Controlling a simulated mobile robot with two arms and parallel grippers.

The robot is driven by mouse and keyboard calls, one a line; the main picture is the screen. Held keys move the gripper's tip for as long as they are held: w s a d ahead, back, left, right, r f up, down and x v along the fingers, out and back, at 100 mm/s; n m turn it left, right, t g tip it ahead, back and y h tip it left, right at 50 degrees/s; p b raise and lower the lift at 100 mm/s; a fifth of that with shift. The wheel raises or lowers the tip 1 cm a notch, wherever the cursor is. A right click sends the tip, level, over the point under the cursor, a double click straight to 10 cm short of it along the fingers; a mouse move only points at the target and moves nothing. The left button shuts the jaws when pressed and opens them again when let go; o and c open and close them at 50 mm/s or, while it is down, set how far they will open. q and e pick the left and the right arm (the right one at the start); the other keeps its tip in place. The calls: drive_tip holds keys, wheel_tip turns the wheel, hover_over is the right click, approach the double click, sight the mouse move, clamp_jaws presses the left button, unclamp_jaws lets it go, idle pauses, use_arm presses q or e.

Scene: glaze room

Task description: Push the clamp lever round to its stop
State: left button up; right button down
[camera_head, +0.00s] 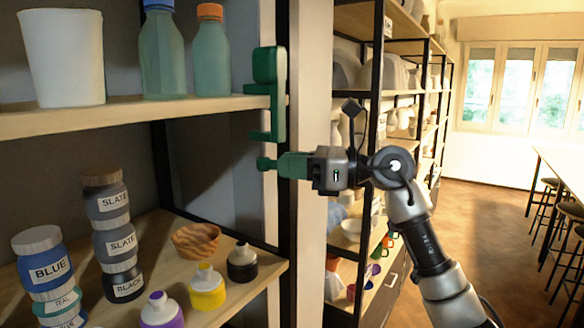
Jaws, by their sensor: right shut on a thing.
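A green clamp (269,66) is fixed on the front edge of the upper shelf, by the dark upright post. Its body runs from above the shelf board to below it. Below the body, a green lever (292,165) with a rounded knob at its left end points right, towards my gripper. My right gripper (312,168) comes in from the right, level with the lever, and is shut on it. Its dark jaws cover the lever's right end, and the fingertips are hard to make out. My left gripper is not in view.
The upper shelf (150,112) holds a white bucket (63,58) and two bottles. The lower shelf carries stacked labelled jars (110,225), a wooden bowl (196,240) and small paint bottles (207,287). A pale post (313,90) stands behind my gripper. Open floor lies at right.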

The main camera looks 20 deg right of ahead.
drive_tip(key=m+t+h+b, duration=0.1)
drive_tip(key=s+a+m+t+h, duration=0.1)
drive_tip(key=t, duration=0.1)
drive_tip(key=m+t+h+b, duration=0.1)
drive_tip(key=m+t+h, duration=0.1)
drive_tip(key=shift+s+a+f+b, duration=0.15)
drive_tip(key=shift+s+b, duration=0.15)
drive_tip(key=a+m+t+h+b, duration=0.1)
drive_tip(key=m+h+b, duration=0.2)
drive_tip(key=h+b, duration=0.1)
drive_tip(key=a+m+t+h+b, duration=0.1)
drive_tip(key=m+t+h+b, duration=0.1)
drive_tip(key=m+h+b, duration=0.2)
drive_tip(key=s+a+m+t+h+b, duration=0.1)
drive_tip(key=a+m+h+b, duration=0.1)
drive_tip(key=h+b, duration=0.4)
drive_tip(key=shift+m+h, duration=0.5)
drive_tip(key=shift+m, duration=0.2)
drive_tip(key=shift+a+m+h+b, duration=0.3)
drive_tip(key=shift+m+h+b, duration=0.5)
drive_tip(key=shift+h+b, duration=0.4)
drive_tip(key=shift+w, duration=0.1)
drive_tip(key=c, duration=1.4)
unclamp_jaws()
drive_tip(key=shift+c, duration=0.2)
drive_tip(key=b, duration=0.3)
approach(263, 166)
drive_tip(key=v, duration=0.4)
drive_tip(key=shift+s+a, duration=0.15)
drive_tip(key=shift+s, duration=0.1)
